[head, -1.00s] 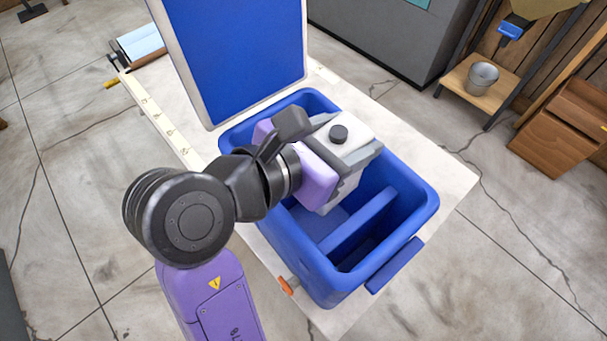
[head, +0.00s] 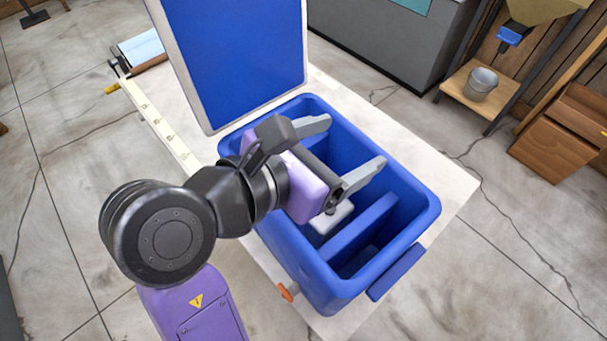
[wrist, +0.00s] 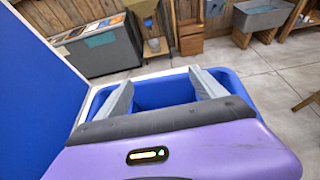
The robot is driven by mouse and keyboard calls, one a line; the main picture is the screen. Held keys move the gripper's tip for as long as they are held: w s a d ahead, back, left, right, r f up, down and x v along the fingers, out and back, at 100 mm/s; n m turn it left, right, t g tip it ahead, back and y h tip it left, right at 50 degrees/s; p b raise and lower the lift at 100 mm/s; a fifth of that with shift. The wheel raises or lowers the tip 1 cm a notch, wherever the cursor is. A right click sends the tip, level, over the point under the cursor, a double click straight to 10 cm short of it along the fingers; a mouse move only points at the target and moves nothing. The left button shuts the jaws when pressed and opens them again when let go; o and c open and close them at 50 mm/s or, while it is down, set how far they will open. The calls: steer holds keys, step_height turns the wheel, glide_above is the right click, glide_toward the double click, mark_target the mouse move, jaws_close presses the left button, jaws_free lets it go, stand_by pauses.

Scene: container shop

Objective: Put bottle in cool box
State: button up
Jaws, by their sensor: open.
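The blue cool box (head: 418,262) stands open on a pale table, its lid (head: 235,55) raised at the back. A divider (head: 360,232) splits its inside. The white bottle (head: 337,217) shows only in part, low in the larger compartment behind the divider. My gripper and arm hide the rest, so I cannot tell if it is upright or tilted. My gripper (head: 352,144) is open and empty, its two grey fingers spread over that compartment. The wrist view also shows the open fingers (wrist: 161,88) above the box, with no bottle between them.
The pale table (head: 410,150) has free room to the right of the box. A blue handle (head: 396,272) sticks out at the box's front right. An orange knob (head: 287,292) is at its lower left. A grey bucket (head: 482,83) stands on a wooden shelf farther off.

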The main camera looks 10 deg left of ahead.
steer(key=v, duration=0.6)
steer(key=shift+b, duration=0.3)
steer(key=shift+s, duration=0.1)
